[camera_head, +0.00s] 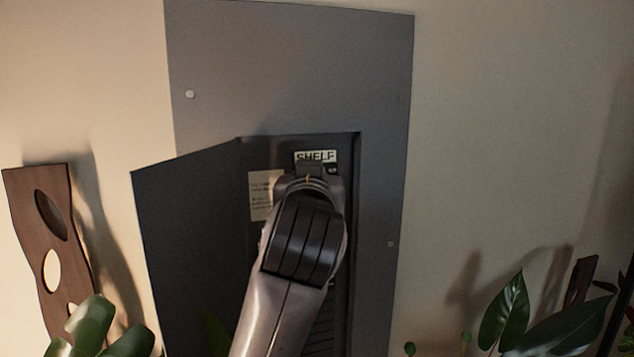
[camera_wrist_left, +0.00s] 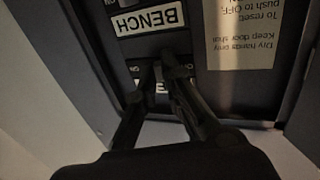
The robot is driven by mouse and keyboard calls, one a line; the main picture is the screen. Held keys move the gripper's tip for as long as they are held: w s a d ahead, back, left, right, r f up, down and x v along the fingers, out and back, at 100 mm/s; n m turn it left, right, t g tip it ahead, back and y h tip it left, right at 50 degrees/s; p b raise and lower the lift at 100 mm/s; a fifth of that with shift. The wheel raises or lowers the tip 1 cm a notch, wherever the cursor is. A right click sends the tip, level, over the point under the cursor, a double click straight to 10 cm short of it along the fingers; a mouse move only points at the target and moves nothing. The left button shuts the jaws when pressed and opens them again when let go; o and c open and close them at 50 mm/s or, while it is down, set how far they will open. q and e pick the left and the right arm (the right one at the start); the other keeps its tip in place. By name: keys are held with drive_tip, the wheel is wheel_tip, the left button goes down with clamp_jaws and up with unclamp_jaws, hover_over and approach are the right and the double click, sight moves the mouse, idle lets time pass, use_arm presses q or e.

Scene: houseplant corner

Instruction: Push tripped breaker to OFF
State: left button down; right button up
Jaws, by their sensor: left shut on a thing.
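The grey breaker panel (camera_head: 290,70) is on the wall with its door (camera_head: 185,250) swung open to the left. A SHELF label (camera_head: 315,157) shows just above my left gripper (camera_head: 312,174), which covers the switch below it. In the left wrist view, upside down, my left gripper (camera_wrist_left: 163,74) has its fingers together at the panel face, beside a BENCH label (camera_wrist_left: 148,18). It is shut on what looks like a breaker switch, mostly hidden between the fingertips. The switch position cannot be told. My right gripper is not in view.
A printed note (camera_head: 262,196) is beside the switches; in the wrist view (camera_wrist_left: 240,35) it mentions pushing to OFF. A wooden board with holes (camera_head: 75,225) leans at the left. Leafy plants (camera_head: 505,312) stand low at the right. The wall right of the panel is clear.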

use_arm(q)
drive_tip(key=c, duration=1.7)
unclamp_jaws()
drive_tip(key=shift+s, duration=0.1)
drive_tip(key=shift+d, duration=0.1)
